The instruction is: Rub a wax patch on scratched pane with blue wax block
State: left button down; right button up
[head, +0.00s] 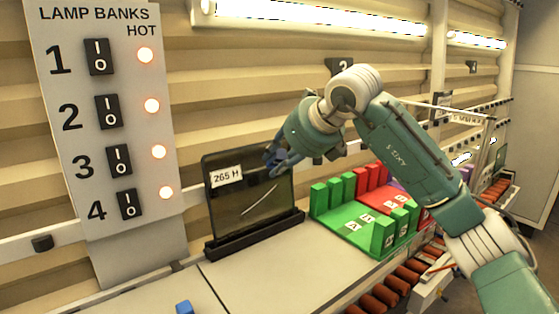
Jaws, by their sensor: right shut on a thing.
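The scratched pane (226,205) is a dark, see-through plate labelled "265 H". It stands upright in a black stand (255,236) left of centre and carries a pale diagonal scratch (260,199). My right gripper (274,158) is at the pane's upper right edge and appears shut on it; its fingers partly hide that corner. A small blue block (184,307), apparently the wax block, shows at the bottom edge, partly cut off by the frame. I see no wax patch on the pane. My left gripper is out of view.
A lamp panel (110,130) with lit red indicators stands at the left. Right of the pane is a green rack (352,237) with lettered blocks, beside a red one (383,200). Rollers (382,298) run along the front right. The pale worktop (270,272) before the pane is clear.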

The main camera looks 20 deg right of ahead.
jog(key=shift+w+d, duration=0.75)
jog(key=shift+d, duration=1.2)
jog(key=shift+s+a, duration=0.25)
jog(key=shift+a, duration=0.45)
jog(key=shift+s+a, duration=0.2)
jog(key=shift+a, duration=0.45)
jog(key=shift+s+a, duration=0.25)
jog(key=shift+a, duration=0.45)
jog(key=shift+d, duration=0.1)
jog(key=shift+s+d+b, duration=0.2)
jog(key=shift+s+b, duration=0.35)
jog(key=shift+s, duration=0.05)
jog(key=shift+s+d+r+b, duration=0.15)
jog(key=shift+s+d+b, duration=0.15)
jog(key=shift+s, duration=0.45)
jog(key=shift+s+d+r+b, duration=0.1)
jog(key=shift+s+d+b, duration=0.15)
jog(key=shift+s, duration=0.45)
jog(key=shift+s+d+r+b, duration=0.15)
jog(key=shift+s+d+b, duration=0.15)
jog(key=shift+s, duration=0.45)
jog(key=shift+s, duration=0.1)
